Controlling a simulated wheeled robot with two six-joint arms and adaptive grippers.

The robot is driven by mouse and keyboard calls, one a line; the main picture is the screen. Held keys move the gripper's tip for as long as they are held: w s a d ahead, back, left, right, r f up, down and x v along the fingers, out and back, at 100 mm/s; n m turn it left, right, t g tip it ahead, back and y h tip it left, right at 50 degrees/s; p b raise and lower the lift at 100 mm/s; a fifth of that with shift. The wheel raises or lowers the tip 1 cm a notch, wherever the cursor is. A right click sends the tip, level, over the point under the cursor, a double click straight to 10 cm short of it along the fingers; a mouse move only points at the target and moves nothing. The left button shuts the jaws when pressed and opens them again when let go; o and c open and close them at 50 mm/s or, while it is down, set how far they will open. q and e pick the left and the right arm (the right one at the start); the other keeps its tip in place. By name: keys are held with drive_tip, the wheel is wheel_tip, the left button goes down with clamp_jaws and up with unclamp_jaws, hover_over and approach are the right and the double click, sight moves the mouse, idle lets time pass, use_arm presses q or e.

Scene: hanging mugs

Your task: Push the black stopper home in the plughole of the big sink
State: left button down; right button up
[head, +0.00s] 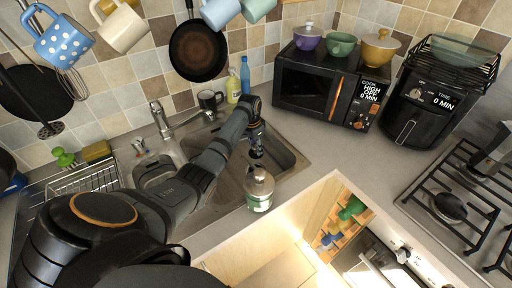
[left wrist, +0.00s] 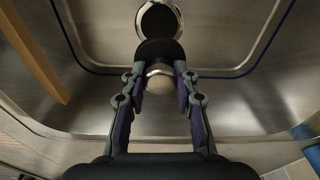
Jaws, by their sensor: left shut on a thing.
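The black stopper (left wrist: 158,50) with a round metal knob (left wrist: 160,80) is between the fingers of my left gripper (left wrist: 160,78) in the left wrist view. The gripper is shut on it. A dark round plughole with a metal rim (left wrist: 178,22) shows just beyond the stopper, partly hidden by it. In the head view my left gripper (head: 257,138) reaches down into the big sink (head: 285,160), with the dark stopper (head: 257,153) small at its tips. I cannot tell whether the stopper touches the plughole. My right gripper is not in view.
A soap bottle (head: 259,190) stands at the big sink's front edge. The tap (head: 160,118), a dark mug (head: 210,100) and a yellow-green bottle (head: 234,85) are behind the sinks. A microwave (head: 325,90) stands to the right. Mugs hang above.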

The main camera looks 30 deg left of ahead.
use_arm(q)
drive_tip(key=shift+s+r+p, duration=0.2)
drive_tip(key=shift+r+p, duration=0.1)
drive_tip(key=shift+p, duration=0.15)
drive_tip(key=shift+f, duration=0.3)
wheel_tip(320, 180, down, 10)
drive_tip(key=b, duration=0.5)
drive_tip(key=shift+w+r+b, duration=0.1)
drive_tip(key=shift+b, duration=0.25)
drive_tip(key=shift+p, duration=0.35)
